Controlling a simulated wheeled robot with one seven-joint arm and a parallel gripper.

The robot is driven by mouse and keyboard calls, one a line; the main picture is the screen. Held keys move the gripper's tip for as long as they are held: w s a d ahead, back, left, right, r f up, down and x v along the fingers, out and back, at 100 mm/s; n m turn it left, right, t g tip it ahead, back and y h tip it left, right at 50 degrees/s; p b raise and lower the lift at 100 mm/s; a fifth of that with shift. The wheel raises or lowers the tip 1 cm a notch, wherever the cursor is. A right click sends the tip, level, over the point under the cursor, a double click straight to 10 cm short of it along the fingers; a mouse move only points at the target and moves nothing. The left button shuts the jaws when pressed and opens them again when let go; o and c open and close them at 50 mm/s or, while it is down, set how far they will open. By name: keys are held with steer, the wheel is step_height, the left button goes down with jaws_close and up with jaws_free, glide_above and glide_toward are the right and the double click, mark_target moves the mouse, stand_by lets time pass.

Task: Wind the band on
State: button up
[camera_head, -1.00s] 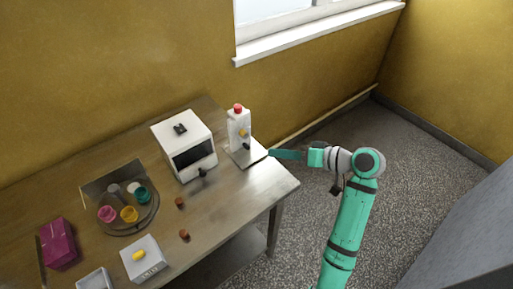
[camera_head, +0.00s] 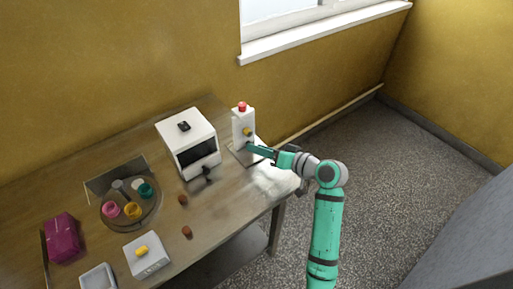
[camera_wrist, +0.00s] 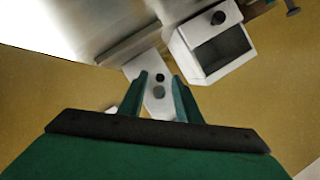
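A white upright unit (camera_head: 242,122) stands at the table's right end, with a red button (camera_head: 242,106) on top and a yellow knob (camera_head: 247,132) on its front. My gripper (camera_head: 249,147) points at its lower front. In the wrist view the fingers (camera_wrist: 160,78) are open, with the unit's white face and two round knobs, one dark (camera_wrist: 160,77) and one grey (camera_wrist: 159,92), showing between them. I cannot tell whether the fingers touch a knob. A white box machine (camera_head: 190,140) with a dark opening stands left of it. I cannot pick out the band for certain.
A round tray (camera_head: 135,216) with coloured pots, a magenta block (camera_head: 62,232), a white box with a yellow top piece (camera_head: 147,257) and two small brown pieces (camera_head: 187,232) lie to the left. A small dark handle (camera_head: 208,171) juts from the machine's front.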

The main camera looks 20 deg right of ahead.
steer(key=shift+w+a+f, duration=0.25)
steer(key=shift+w+a, duration=0.1)
steer(key=shift+w, duration=0.25)
steer(key=shift+c, duration=0.7)
steer(key=shift+a, duration=0.1)
jaws_close()
steer(key=shift+m, duration=0.3)
